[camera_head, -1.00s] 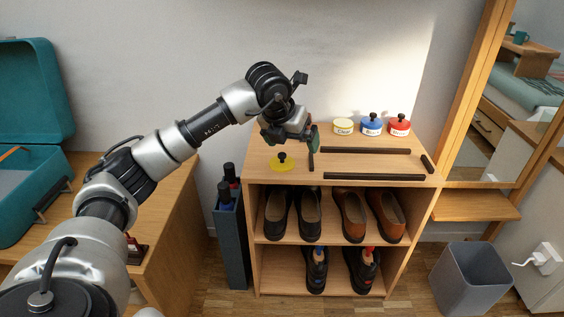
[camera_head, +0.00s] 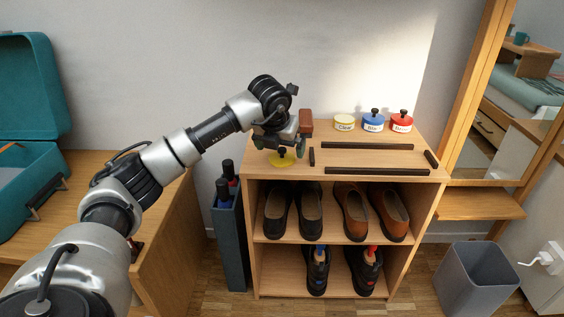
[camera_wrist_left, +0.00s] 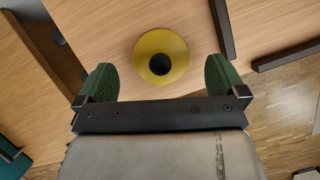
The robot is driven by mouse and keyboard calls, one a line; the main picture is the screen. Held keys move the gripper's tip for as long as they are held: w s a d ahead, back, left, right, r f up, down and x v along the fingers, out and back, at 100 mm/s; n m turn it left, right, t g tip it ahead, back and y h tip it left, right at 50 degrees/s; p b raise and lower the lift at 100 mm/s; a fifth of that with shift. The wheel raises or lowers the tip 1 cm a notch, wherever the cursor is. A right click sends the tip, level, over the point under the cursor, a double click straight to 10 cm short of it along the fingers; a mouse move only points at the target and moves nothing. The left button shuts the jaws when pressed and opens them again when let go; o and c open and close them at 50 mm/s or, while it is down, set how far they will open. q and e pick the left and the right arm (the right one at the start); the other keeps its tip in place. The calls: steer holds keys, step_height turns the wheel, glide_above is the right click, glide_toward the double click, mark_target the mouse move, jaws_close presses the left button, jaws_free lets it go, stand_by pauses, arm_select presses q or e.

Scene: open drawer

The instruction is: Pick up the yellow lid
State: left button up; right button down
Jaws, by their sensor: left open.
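The yellow lid (camera_head: 279,160) lies flat on top of the wooden shoe cabinet, near its left edge, its black knob pointing up. In the left wrist view the whole lid (camera_wrist_left: 162,57) shows, round with the dark knob in its middle. My left gripper (camera_head: 280,148) is just above the lid, pointing down, and partly covers it. In the wrist view its green-padded fingers (camera_wrist_left: 161,80) are open and apart, with the lid between and a little beyond them. Nothing is held. My right gripper is not in view.
An open yellow-labelled jar (camera_head: 344,122), a blue-lidded jar (camera_head: 373,121) and a red-lidded jar (camera_head: 401,122) stand at the back of the cabinet top (camera_head: 308,177). Black bars (camera_head: 367,146) lie right of the lid. A mirror frame (camera_head: 466,90) stands at the right.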

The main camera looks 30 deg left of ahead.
arm_select(q)
steer(key=shift+x, duration=1.2)
steer(key=shift+r, duration=0.1)
steer(key=c, duration=1)
steer(key=shift+o, duration=0.2)
steer(key=shift+r, duration=0.15)
